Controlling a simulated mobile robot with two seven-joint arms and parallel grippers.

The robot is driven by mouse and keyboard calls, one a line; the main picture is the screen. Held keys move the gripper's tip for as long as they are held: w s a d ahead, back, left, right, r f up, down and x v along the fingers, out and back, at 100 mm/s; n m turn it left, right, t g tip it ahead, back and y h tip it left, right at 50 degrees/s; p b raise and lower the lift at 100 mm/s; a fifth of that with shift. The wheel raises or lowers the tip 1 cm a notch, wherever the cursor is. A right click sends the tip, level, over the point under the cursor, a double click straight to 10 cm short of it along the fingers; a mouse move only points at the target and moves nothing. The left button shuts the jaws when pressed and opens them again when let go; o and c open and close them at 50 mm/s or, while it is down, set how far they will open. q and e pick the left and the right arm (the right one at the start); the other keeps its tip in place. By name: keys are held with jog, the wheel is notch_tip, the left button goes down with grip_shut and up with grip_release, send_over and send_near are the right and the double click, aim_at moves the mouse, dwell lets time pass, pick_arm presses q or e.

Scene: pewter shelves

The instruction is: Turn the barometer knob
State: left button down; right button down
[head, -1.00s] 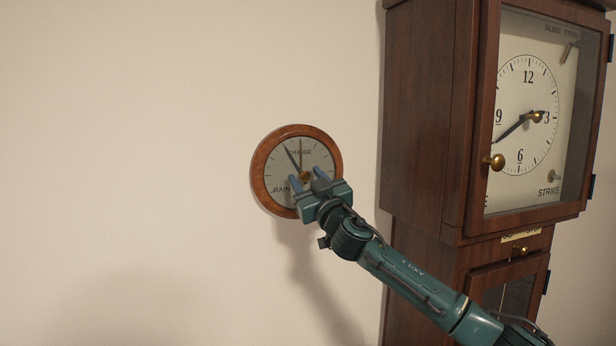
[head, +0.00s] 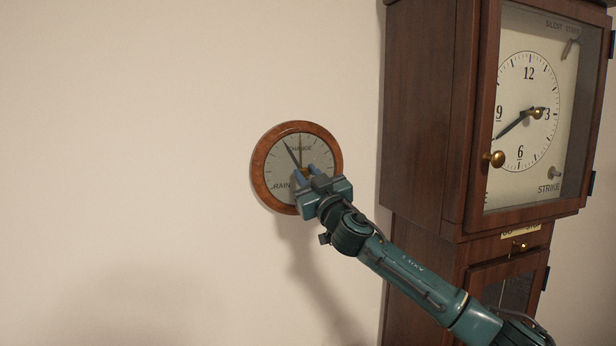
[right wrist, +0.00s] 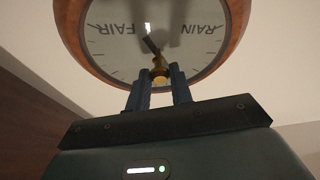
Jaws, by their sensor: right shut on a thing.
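In the right wrist view the gripper (right wrist: 159,82) has a finger on each side of the knob. My left gripper is not in view.
A tall dark wooden clock (head: 425,120) stands close on the right, with a brass door knob (head: 494,159) sticking out at its front. My right arm passes in front of its lower case. The wall (head: 130,150) left of the barometer is bare.

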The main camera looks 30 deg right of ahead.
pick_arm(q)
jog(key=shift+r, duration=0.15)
pick_arm(e)
jog(key=n+y+p, duration=0.1)
jog(key=n, duration=0.1)
jog(key=shift+r+n+y+p, duration=0.15)
jog(key=shift+n+y+p, duration=0.15)
jog(key=shift+n+p, duration=0.1)
jog(key=shift+d+n+y+p, duration=0.1)
jog(key=shift+n+y+p, duration=0.3)
jog(key=shift+n+p, duration=0.45)
jog(key=shift+n+g+y+p, duration=0.4)
jog(key=shift+n+y+p, duration=0.3)
jog(key=shift+n, duration=0.45)
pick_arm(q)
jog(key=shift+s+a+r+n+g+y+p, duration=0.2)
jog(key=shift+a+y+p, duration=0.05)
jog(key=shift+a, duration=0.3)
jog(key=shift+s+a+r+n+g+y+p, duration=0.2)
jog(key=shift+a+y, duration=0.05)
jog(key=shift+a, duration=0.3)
pick_arm(e)
jog(key=shift+n, duration=0.5)
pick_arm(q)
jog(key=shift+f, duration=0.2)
